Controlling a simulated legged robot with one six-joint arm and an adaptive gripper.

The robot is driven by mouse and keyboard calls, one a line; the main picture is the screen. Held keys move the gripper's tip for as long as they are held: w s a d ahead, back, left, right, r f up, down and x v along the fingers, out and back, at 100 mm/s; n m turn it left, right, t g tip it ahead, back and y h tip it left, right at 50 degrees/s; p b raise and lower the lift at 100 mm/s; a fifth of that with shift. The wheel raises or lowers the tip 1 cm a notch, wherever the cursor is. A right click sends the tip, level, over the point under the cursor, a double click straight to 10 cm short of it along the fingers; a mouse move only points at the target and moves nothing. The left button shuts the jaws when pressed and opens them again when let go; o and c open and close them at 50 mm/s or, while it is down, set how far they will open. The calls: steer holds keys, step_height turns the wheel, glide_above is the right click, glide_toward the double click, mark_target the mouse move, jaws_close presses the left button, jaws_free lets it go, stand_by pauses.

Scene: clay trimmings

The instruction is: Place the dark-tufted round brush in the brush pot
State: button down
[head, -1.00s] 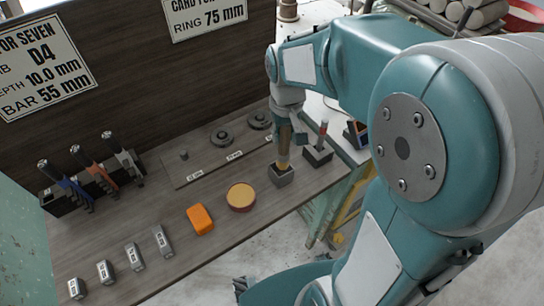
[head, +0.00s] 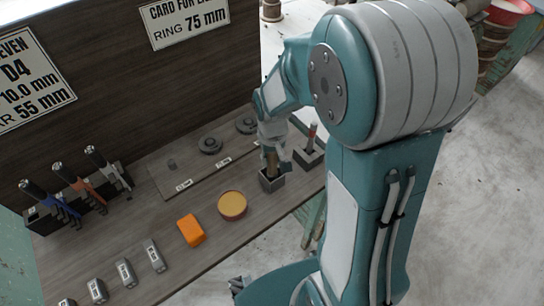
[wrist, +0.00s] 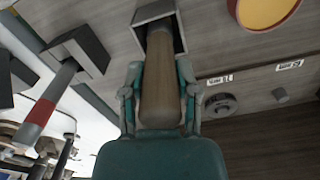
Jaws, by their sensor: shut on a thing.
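A round brush with a tan wooden handle (wrist: 160,88) stands nearly upright with its lower end inside a small grey square pot (head: 271,184). The pot's open mouth also shows at the top of the wrist view (wrist: 178,22). My gripper (head: 275,160) is shut on the handle, with one finger on each side in the wrist view (wrist: 160,90). The tuft is hidden inside the pot, so its colour cannot be seen. A second grey square holder (head: 312,160), just right of the pot, holds an upright tool with a red-banded handle (head: 312,134).
A round yellow-topped tub (head: 232,205) and an orange block (head: 190,231) lie left of the pot. Several grey blocks (head: 124,273) line the front edge. A rack (head: 45,218) of tools stands far left. A board (head: 190,168) with grey discs lies behind.

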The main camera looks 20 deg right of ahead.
steer(key=shift+f, duration=0.1)
steer(key=shift+c, duration=1.8)
jaws_free()
steer(key=shift+a, duration=0.1)
step_height(320, 180, up, 11)
steer(key=shift+r, duration=0.75)
steer(key=s+r+t, duration=0.2)
steer(key=s+r, duration=0.1)
steer(key=s, duration=0.4)
steer(key=s+r+t, duration=0.3)
steer(key=s+r, duration=0.1)
steer(key=s, duration=0.3)
steer(key=shift+r+m+t, duration=0.25)
steer(key=shift+m+t, duration=0.05)
